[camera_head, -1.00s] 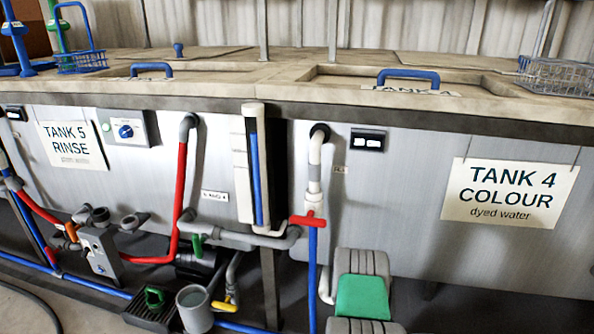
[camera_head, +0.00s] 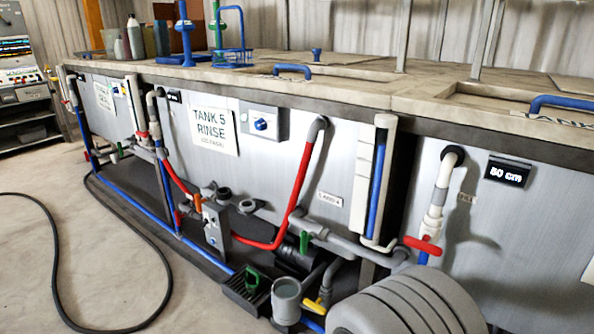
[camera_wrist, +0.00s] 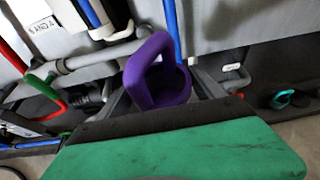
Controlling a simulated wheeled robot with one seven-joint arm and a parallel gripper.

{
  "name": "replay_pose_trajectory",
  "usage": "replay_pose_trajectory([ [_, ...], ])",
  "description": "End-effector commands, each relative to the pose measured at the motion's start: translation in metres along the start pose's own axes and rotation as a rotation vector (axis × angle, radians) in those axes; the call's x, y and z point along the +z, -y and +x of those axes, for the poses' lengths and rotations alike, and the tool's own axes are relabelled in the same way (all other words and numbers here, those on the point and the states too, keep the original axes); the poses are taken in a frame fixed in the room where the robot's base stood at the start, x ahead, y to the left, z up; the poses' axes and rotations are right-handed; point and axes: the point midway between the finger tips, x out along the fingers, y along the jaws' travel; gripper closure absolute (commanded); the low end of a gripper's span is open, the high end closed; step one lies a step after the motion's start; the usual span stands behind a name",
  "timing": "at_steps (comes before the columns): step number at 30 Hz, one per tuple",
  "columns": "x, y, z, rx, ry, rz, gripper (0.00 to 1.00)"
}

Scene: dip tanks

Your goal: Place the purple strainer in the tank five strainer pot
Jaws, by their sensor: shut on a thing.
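The purple strainer (camera_wrist: 146,70) is held in front of my gripper (camera_wrist: 160,95) in the wrist view. Its loop handle shows clearly; its lower part is hidden behind the dark edge and green face of my gripper. The gripper is shut on it. The head view does not show the strainer or the jaws. In the head view, tank five (camera_head: 280,160) carries the TANK 5 RINSE sign. A grey open-topped pot (camera_head: 286,300) stands low in front of it and looks like the strainer pot, though no label on it is readable.
A dark tray (camera_head: 238,297) with a green-handled item sits left of the pot. A yellow valve handle (camera_head: 316,307), red pipe (camera_head: 290,205) and grey pipes crowd the tank front. A hose (camera_head: 55,270) lies on open floor at left. A teal ring-shaped item (camera_wrist: 288,98) lies right.

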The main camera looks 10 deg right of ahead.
Motion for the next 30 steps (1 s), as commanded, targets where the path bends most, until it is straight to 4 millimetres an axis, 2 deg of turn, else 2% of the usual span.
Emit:
replay_pose_trajectory([
  [1,0.004,-0.022,-0.012,0.047,0.001,-0.015,0.66],
  [6,0.008,-0.070,-0.045,0.157,0.001,-0.063,0.66],
  [14,-0.003,-0.113,-0.081,0.273,0.000,-0.114,0.66],
  [15,0.007,-0.113,-0.085,0.275,0.000,-0.114,0.66],
  [21,0.037,-0.113,-0.094,0.285,-0.008,-0.120,0.66],
  [26,0.072,-0.115,-0.106,0.301,-0.014,-0.127,0.66],
  [30,0.119,-0.117,-0.123,0.323,-0.019,-0.136,0.66],
])
